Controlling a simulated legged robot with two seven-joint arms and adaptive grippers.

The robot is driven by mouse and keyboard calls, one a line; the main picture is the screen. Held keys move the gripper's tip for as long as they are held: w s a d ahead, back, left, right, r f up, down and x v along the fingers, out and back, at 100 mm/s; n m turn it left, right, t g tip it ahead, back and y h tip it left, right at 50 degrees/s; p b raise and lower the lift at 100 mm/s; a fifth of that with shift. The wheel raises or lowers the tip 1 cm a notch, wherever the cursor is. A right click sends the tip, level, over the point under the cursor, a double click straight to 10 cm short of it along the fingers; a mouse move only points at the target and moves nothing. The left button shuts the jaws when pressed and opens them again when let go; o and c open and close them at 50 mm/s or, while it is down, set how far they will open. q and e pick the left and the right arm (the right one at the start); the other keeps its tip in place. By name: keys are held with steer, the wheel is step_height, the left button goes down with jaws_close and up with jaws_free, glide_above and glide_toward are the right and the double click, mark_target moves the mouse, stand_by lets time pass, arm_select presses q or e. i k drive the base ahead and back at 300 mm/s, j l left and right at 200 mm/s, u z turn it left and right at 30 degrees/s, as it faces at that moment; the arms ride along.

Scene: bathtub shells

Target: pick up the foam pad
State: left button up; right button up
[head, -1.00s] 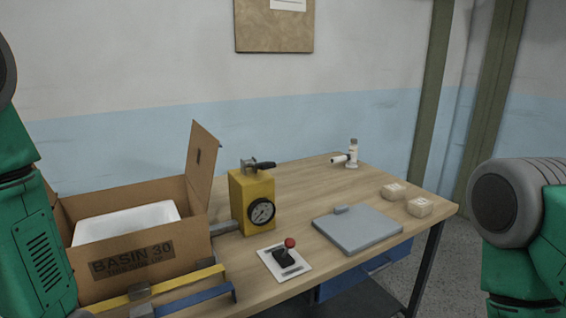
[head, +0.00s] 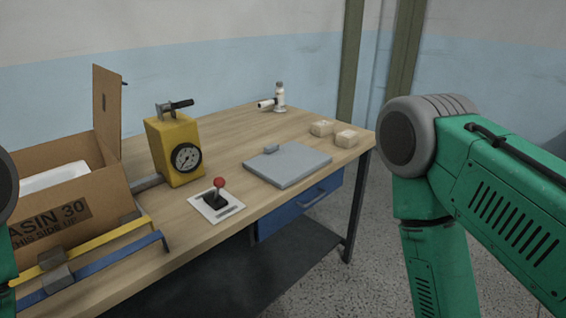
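Neither of my grippers is in view. Only upper parts of my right arm show at the right, and a sliver of my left arm at the left edge.
A blue drawer (head: 300,203) hangs below.

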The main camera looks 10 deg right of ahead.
mark_target(283, 166)
steer(key=i+l+z, duration=0.25)
steer(key=i+l, duration=0.15)
steer(key=l, duration=0.25)
steer(key=i+l+z, duration=0.2)
steer(key=i+l, duration=0.25)
steer(key=l, duration=0.1)
